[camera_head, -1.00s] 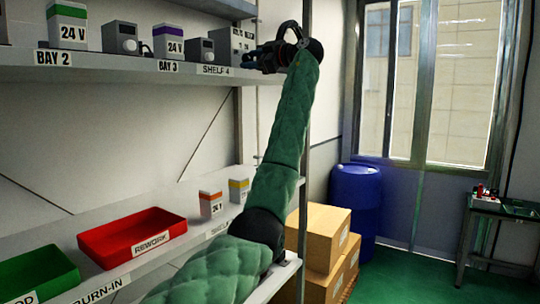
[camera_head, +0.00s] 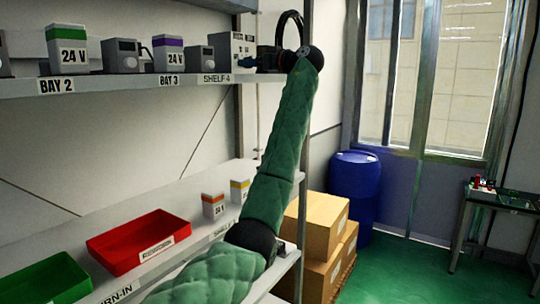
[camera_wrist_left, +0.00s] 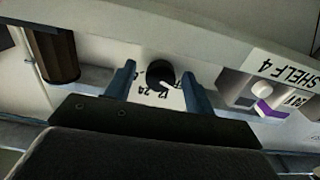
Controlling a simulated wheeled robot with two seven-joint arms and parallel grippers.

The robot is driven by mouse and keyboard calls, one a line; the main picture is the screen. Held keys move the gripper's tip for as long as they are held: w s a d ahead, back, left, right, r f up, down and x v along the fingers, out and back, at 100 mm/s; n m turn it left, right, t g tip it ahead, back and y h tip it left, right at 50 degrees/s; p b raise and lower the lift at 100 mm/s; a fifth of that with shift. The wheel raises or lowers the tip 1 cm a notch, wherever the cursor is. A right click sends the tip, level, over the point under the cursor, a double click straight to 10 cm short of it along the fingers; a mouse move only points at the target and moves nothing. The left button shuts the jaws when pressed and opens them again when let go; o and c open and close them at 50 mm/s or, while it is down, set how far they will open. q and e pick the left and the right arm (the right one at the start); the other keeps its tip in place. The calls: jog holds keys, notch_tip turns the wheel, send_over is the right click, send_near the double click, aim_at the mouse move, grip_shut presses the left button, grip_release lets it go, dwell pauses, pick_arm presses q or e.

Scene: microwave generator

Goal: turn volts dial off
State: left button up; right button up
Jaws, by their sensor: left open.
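The volts dial (camera_wrist_left: 160,73) is a round black knob with a white pointer mark, in the left wrist view. It sits on a pale panel (camera_wrist_left: 150,96) with printed numbers, of which 12 and 24 can be read. The pointer is toward the lower right in that upturned view; its exact setting cannot be told. My left gripper (camera_wrist_left: 158,86) is open, its blue fingers on either side of the dial and apart from it. In the head view my left gripper (camera_head: 248,63) is at the grey box (camera_head: 232,46) on the upper shelf. The dial is hidden there.
The upper shelf (camera_head: 125,85) also holds 24 V boxes (camera_head: 67,50) and small grey units (camera_head: 122,55) left of my gripper. A metal shelf post (camera_head: 305,130) stands close behind my arm. Below are a red tray (camera_head: 120,263) and a green tray (camera_head: 40,285).

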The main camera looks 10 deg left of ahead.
pick_arm(q)
jog(key=b+v, duration=0.6)
jog(key=v, duration=0.2)
jog(key=w+a+f+m+h+b, duration=0.1)
jog(key=f+m+h, duration=0.1)
jog(key=f, duration=1.3)
jog(key=w+a+f+m+t+h+b, duration=0.1)
jog(key=w+f+m, duration=0.1)
jog(key=f, duration=1.4)
jog(key=shift+f+m+h+b, duration=0.15)
jog(key=shift+m+h+b, duration=0.15)
jog(key=shift+h+b, duration=0.1)
jog(key=shift+a, duration=0.15)
